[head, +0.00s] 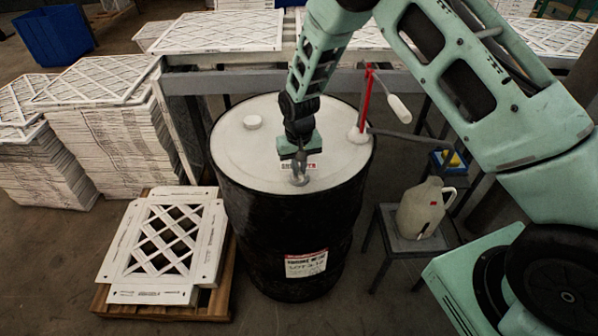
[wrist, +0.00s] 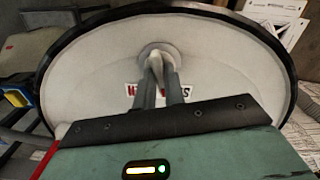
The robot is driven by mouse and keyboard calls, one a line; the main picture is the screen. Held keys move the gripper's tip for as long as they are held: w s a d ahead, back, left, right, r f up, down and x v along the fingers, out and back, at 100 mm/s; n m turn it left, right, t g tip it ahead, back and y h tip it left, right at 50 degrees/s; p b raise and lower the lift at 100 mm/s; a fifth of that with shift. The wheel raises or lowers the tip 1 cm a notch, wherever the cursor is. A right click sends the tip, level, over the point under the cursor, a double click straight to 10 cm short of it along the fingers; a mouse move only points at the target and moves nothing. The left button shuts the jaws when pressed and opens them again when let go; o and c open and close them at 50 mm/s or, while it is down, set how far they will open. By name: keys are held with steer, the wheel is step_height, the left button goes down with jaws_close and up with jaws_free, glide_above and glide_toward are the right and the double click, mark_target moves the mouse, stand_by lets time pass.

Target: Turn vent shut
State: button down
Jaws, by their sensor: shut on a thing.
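A black drum (head: 280,235) with a white lid (head: 245,150) stands in the middle of the head view. The vent (head: 299,179) is a small pale fitting near the lid's front edge. It also shows in the wrist view (wrist: 155,56), on a round base on the lid. My gripper (head: 299,166) points down at the vent, and its two fingers (wrist: 160,82) are shut on the vent's raised part. The fingers hide part of it, and I cannot tell how far it is turned.
A jug (head: 424,208) stands on a small stool to the right. A pallet (head: 218,285) with filter frames (head: 120,255) lies front left. A stack of filters (head: 110,135) and a bench (head: 225,82) stand behind.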

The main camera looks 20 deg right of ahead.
steer(key=n+b, duration=0.2)
steer(key=n, duration=0.3)
steer(key=shift+n, duration=0.4)
steer(key=shift+r, duration=0.1)
stand_by(0.3)
steer(key=c, duration=1.5)
jaws_free()
step_height(320, 180, up, 17)
steer(key=b, duration=0.4)
steer(key=shift+r, duration=0.2)
